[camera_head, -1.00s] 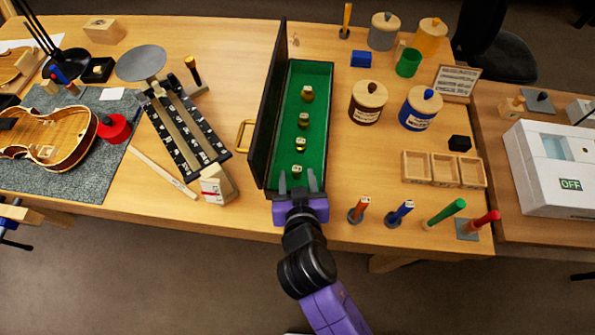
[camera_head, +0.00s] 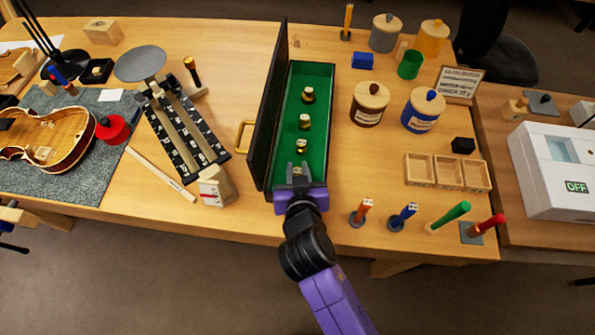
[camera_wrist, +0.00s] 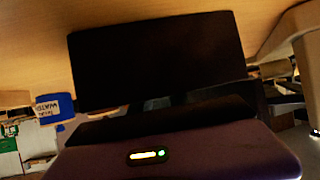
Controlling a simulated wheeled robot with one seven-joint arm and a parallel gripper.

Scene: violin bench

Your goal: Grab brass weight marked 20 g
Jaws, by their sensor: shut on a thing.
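My gripper (camera_head: 297,178) is at the near end of the long green-lined box (camera_head: 318,130). It is shut on a small brass weight (camera_head: 297,170), the nearest in the row; only its top shows between the fingers. Three more brass weights stand in a line farther along the green lining: a small one (camera_head: 301,146), a middle one (camera_head: 305,121) and a larger one (camera_head: 308,95) at the far end. Their markings are too small to read. The wrist view is mostly dark and shows no weight.
The box's dark lid (camera_head: 268,115) stands open along its left side. Labelled jars (camera_head: 369,103), an empty wooden tray (camera_head: 447,171) and several coloured-handled tools (camera_head: 405,216) are to the right. A balance beam (camera_head: 183,125) and a violin (camera_head: 48,138) are to the left.

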